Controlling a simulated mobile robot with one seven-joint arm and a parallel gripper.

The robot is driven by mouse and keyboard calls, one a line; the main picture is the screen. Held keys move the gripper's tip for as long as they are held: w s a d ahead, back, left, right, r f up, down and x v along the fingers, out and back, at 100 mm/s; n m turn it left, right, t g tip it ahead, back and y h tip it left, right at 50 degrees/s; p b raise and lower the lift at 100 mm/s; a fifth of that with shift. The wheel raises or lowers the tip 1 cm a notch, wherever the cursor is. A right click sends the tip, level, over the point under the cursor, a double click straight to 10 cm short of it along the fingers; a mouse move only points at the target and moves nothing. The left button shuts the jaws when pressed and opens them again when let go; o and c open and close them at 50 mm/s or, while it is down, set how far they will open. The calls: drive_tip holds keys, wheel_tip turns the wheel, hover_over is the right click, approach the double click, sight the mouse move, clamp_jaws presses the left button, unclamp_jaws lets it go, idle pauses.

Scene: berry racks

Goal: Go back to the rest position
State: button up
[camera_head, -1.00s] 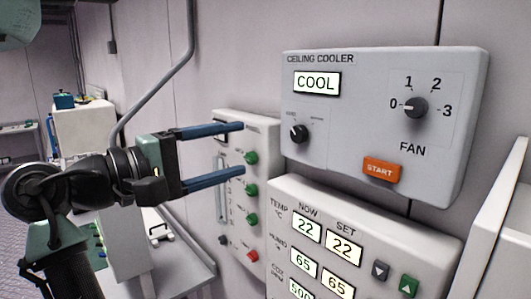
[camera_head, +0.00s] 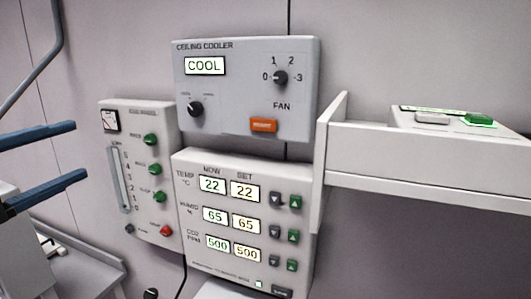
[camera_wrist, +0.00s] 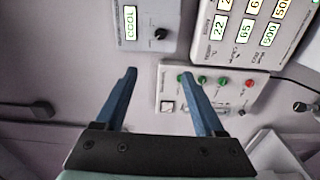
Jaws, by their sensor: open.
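My gripper (camera_head: 72,160) is at the left edge of the head view, with its two blue fingers pointing right. The fingers are apart, with nothing between them. In the wrist view my gripper (camera_wrist: 162,92) is also open and empty, in front of the bare wall and the panel with green knobs. Most of my arm is outside the head view.
On the wall are the ceiling cooler panel (camera_head: 225,105), reading COOL, the climate panel (camera_head: 195,262) with number displays, and a panel with green knobs (camera_head: 112,235). A white shelf (camera_head: 420,160) juts out at right. A grey conduit (camera_head: 50,50) runs at upper left.

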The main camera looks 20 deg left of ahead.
drive_tip(key=w+d+r+m+t+y+b, duration=0.15)
drive_tip(key=w+d+m, duration=0.3)
drive_tip(key=d, duration=0.45)
drive_tip(key=w+d+m+t+y+b, duration=0.1)
drive_tip(key=w+d+m+t+b, duration=0.1)
drive_tip(key=w+d+m, duration=0.5)
drive_tip(key=s+d+r+m+t+b, duration=0.1)
drive_tip(key=s+d+r+m+t, duration=0.1)
drive_tip(key=s+d, duration=0.4)
drive_tip(key=s+d+r+m+t+h+b, duration=0.1)
drive_tip(key=s+d+r+m+t, duration=0.2)
drive_tip(key=s+d, duration=0.4)
drive_tip(key=d+r+t, duration=0.1)
drive_tip(key=d, duration=0.6)
drive_tip(key=shift+d+r+m, duration=0.15)
drive_tip(key=shift+r+m, duration=0.1)
drive_tip(key=shift+m, duration=0.1)
drive_tip(key=shift+w+h, duration=0.1)
drive_tip(key=shift+h, duration=0.15)
